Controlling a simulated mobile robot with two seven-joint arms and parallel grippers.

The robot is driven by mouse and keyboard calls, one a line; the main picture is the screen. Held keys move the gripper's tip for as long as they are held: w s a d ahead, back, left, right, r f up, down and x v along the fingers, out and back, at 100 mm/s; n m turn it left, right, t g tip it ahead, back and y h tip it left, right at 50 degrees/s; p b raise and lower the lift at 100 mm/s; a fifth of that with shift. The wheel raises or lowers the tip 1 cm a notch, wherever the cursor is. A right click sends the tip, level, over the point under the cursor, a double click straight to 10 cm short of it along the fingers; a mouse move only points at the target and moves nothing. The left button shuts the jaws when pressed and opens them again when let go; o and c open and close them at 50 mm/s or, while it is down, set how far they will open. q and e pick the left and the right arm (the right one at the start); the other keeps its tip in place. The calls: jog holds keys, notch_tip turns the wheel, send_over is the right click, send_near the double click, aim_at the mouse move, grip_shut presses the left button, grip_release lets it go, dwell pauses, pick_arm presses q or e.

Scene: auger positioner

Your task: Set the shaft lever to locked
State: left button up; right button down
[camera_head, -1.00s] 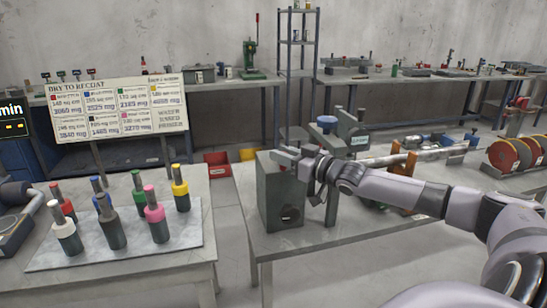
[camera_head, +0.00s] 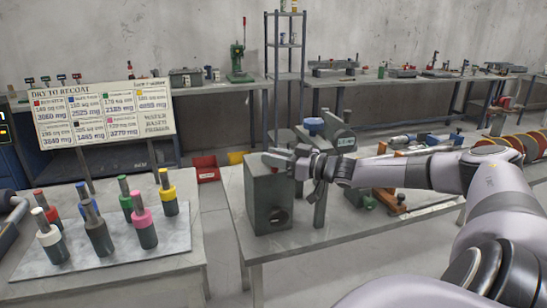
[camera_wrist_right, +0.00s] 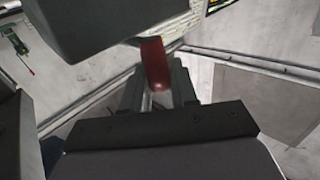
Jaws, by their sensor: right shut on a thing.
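A dark green-grey metal box (camera_head: 262,205) stands on the right-hand bench, with a round opening low on its front. My right gripper (camera_head: 285,160) is at the top of this box, its arm coming in from the right. In the right wrist view, a red lever handle (camera_wrist_right: 154,65) sits between the two fingers, which are shut on it. The lever runs up to a dark grey body (camera_wrist_right: 100,25). Its pivot and any lock marking are hidden. My left gripper is not in view.
A blue-topped machine (camera_head: 315,127) stands just behind the gripper. Orange clamps (camera_head: 385,195) and tubes lie to its right. On the left table, a pale slab (camera_head: 95,265) carries several colour-capped cylinders. A sign board (camera_head: 100,115) stands behind them. The bench front is clear.

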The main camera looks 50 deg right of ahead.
jog(key=shift+d+r, duration=0.1)
jog(key=shift+r, duration=0.05)
jog(key=c, duration=1)
grip_release()
jog(key=shift+v, duration=3.55)
